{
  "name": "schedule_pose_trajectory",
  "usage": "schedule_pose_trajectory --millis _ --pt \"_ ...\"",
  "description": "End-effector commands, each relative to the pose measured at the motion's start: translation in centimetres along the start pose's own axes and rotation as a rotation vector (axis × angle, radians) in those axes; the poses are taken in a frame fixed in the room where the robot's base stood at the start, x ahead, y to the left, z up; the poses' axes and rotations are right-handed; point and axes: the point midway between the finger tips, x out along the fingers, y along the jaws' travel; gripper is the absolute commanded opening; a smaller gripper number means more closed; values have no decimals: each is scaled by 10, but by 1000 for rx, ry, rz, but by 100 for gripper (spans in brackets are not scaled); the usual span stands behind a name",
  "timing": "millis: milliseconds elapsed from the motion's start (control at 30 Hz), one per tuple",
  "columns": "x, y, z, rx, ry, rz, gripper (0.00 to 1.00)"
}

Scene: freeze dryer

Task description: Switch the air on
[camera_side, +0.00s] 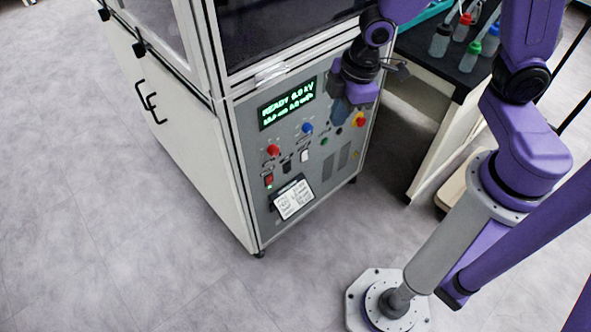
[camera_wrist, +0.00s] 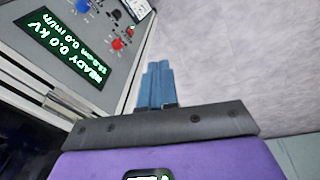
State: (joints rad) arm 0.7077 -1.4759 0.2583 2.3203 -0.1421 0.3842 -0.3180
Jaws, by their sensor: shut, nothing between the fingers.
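The grey control panel (camera_side: 330,182) is on the front of the machine cabinet. Low on it are a red rocker switch (camera_side: 268,181), a black one (camera_side: 287,167) and a white one (camera_side: 304,156). Their labels are too small to read, so I cannot tell which is for air. My gripper (camera_side: 340,112) is in front of the panel's upper right part, right of the display. Its blue fingers (camera_wrist: 158,68) are together and empty in the wrist view. They hide part of the panel in the side view. I cannot tell whether they touch it.
The lit display (camera_side: 287,103) reads READY 0.0 kV. A red knob (camera_side: 273,150), a blue knob (camera_side: 307,128) and a red-and-yellow button (camera_side: 359,119) stick out of the panel. A card (camera_side: 294,199) hangs low. A bench with bottles (camera_side: 470,56) stands right; floor in front is clear.

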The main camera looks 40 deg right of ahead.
Motion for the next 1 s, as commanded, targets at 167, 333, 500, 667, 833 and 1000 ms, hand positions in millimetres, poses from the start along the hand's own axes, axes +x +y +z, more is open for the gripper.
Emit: schedule_pose_trajectory --millis 167,333,500,667,833,1000 --pt "45 35 -10 -40 22 23 0" --pt "87 64 -12 -83 51 43 0" --pt "130 89 -8 -125 85 62 0" --pt "170 107 2 -158 119 79 0" --pt "212 118 17 -191 161 98 0" --pt "252 122 36 -216 207 121 0"
